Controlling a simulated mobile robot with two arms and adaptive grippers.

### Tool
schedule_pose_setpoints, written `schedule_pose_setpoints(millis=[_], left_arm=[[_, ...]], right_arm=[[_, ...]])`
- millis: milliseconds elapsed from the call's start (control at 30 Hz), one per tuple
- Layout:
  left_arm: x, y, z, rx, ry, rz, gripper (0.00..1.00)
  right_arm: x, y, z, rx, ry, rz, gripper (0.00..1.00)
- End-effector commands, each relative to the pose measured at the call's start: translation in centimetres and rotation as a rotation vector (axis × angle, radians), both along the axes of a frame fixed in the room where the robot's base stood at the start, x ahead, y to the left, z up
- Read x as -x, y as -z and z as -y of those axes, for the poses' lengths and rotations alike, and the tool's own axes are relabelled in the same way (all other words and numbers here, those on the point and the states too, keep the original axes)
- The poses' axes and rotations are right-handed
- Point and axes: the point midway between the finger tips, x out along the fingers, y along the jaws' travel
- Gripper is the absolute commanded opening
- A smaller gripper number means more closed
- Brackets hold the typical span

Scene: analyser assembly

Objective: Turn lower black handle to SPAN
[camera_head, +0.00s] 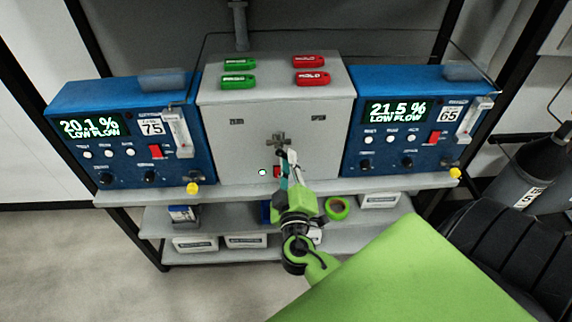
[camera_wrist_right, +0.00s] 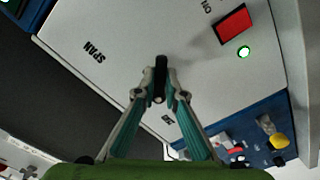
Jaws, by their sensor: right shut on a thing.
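The grey central box (camera_head: 225,155) has ZERO and SPAN labels high on its front. A dark cross-shaped fitting (camera_head: 278,139) sits at its middle, and my right gripper (camera_head: 289,165) reaches up to the front just below it. In the right wrist view, a slim black handle (camera_wrist_right: 161,72) stands between the fingertips of my right gripper (camera_wrist_right: 160,98), which are shut on it. The SPAN label (camera_wrist_right: 95,51) lies left of the handle there, apart from it. The handle's base is partly hidden by the fingers. My left gripper is not in view.
A red switch (camera_wrist_right: 233,23) and a lit green lamp (camera_wrist_right: 245,52) are close by on the panel. Blue analysers stand left (camera_head: 130,135) and right (camera_head: 400,125). Green (camera_head: 238,80) and red (camera_head: 312,77) tags lie on the box. The shelf edge (camera_head: 230,188) runs below.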

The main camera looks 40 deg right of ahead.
Motion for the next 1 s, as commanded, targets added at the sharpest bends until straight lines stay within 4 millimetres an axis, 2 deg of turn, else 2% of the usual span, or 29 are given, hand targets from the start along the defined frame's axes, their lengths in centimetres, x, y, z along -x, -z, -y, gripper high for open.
schedule_pose_setpoints(millis=[600, 1000], left_arm=[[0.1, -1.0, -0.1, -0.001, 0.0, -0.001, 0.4], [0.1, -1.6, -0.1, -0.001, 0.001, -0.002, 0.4]], right_arm=[[0.4, -1.6, 0.6, 0.468, 0.001, -0.287, 0.0], [0.4, -2.0, 0.6, 0.626, 0.0, -0.383, 0.0]])
